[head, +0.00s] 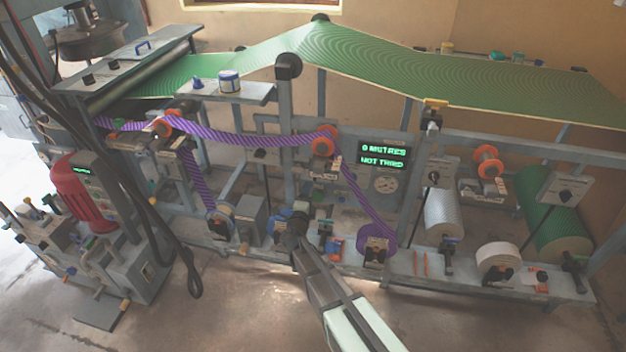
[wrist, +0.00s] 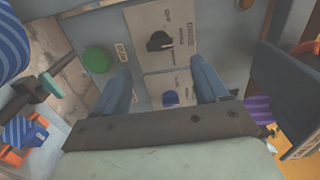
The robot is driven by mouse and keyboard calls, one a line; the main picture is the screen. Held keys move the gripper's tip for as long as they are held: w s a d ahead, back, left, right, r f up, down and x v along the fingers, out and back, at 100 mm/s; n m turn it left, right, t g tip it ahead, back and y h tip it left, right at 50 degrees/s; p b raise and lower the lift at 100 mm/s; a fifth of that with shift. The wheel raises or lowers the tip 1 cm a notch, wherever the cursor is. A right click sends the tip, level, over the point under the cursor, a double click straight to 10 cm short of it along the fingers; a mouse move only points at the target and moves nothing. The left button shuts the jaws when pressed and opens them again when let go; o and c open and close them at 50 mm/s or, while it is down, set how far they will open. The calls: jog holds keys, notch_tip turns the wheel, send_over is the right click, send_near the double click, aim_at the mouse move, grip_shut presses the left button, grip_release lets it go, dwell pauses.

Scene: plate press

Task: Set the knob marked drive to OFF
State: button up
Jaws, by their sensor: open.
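In the wrist view a black knob (wrist: 160,42) sits on a pale plate, beyond my fingertips. Sideways lettering on the plate seems to read OFF (wrist: 167,18) and DRIVE (wrist: 191,35), but it is small and blurred. Which mark the knob points at I cannot tell. My gripper (wrist: 166,76) is open and empty, its two blue fingers apart on either side of the plate and not touching the knob. In the head view my gripper (head: 290,218) reaches the low middle of the machine and hides most of what is behind it.
A purple striped web (head: 250,139) and rollers surround the area. Open floor lies in front.

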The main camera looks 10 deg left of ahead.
aim_at(314, 177)
jog(key=w, duration=0.9)
jog(key=shift+w, duration=0.1)
jog(key=c, duration=1.1)
